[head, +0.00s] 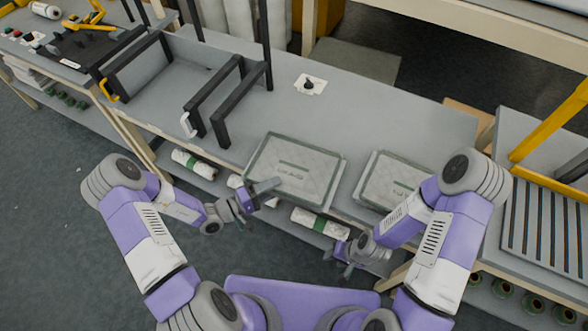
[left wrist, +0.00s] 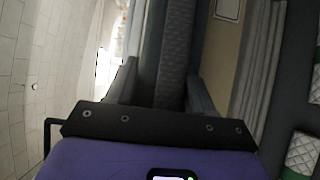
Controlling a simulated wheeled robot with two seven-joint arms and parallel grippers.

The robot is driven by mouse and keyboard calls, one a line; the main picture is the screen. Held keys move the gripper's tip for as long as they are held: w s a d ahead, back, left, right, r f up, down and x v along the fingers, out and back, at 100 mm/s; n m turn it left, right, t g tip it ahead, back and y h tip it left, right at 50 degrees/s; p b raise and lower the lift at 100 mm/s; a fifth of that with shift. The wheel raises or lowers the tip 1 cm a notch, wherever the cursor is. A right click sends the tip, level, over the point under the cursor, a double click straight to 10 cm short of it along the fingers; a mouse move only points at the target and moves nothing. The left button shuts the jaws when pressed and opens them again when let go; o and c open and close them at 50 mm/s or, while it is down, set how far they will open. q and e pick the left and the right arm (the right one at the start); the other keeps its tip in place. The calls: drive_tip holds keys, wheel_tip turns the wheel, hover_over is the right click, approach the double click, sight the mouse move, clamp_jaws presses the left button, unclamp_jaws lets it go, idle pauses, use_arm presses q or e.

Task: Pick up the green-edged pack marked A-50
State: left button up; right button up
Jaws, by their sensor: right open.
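A flat, pale grey quilted pack with green edges (head: 293,171) lies at the table's front edge, in the middle of the head view. Its label is too small to read surely. A similar green-edged pack (head: 386,178) lies to its right, partly hidden by my right arm. My left gripper (head: 258,196) is at the left pack's front left corner, one finger over its top. In the left wrist view the pack's edge (left wrist: 172,55) fills the gap between the fingers; whether they press on it is unclear. My right gripper (head: 345,258) is open and empty, in front of the table.
The grey table (head: 312,120) has free room behind the packs. Black frames (head: 228,100) stand at its left and a white plate with a black knob (head: 310,85) at the back. Wrapped rolls (head: 318,221) lie on the shelf below. A slatted rack (head: 545,235) stands right.

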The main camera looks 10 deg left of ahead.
use_arm(q)
drive_tip(key=c, duration=0.5)
drive_tip(key=shift+o, duration=0.2)
drive_tip(key=shift+r, duration=0.1)
